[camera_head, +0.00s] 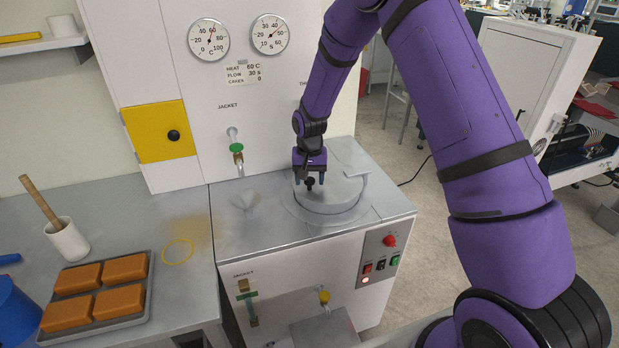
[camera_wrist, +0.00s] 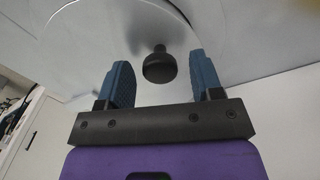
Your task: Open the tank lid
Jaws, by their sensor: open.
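The tank lid (camera_head: 338,194) is a round grey metal disc, lying flat in the top of the steel cabinet. It also shows in the wrist view (camera_wrist: 100,42), with a black knob (camera_wrist: 159,66) standing on it. The lid looks shut. My gripper (camera_head: 310,181) is above the lid, pointing at the knob. In the wrist view its two blue fingers (camera_wrist: 160,82) are open, one on each side of the knob, with gaps on both sides. The fingers do not touch the knob. My gripper hides part of the lid in the head view.
A white panel with two gauges (camera_head: 209,39) and a green-handled tap (camera_head: 236,148) stands behind. A control panel with a red knob (camera_head: 389,240) is on the cabinet's front.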

